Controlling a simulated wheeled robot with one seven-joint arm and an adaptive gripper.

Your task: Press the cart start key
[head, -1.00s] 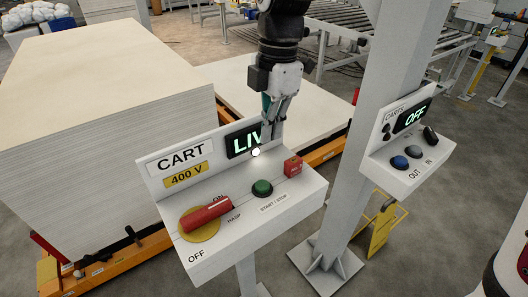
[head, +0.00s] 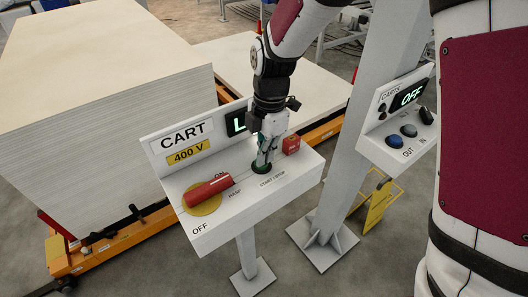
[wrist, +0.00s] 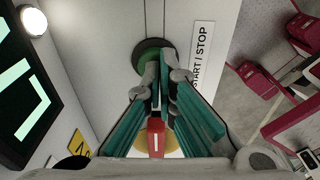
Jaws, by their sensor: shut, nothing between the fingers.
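The CART box (head: 230,205) stands on a post in the middle of the head view. Its green START / STOP button (wrist: 151,44) sits in a dark round collar beside the START / STOP label (wrist: 202,55). My gripper (head: 262,164) is shut and empty, pointing down at the button, and hides most of it in the head view. In the wrist view the fingertips overlap the button's near edge; I cannot tell whether it is pushed in. The lit CART display (head: 236,124) is mostly hidden behind my gripper. The red rotary handle (head: 208,187) lies toward ON.
A red block (head: 291,145) sits on the box close right of my gripper. A large board stack (head: 100,120) stands on an orange cart at left.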

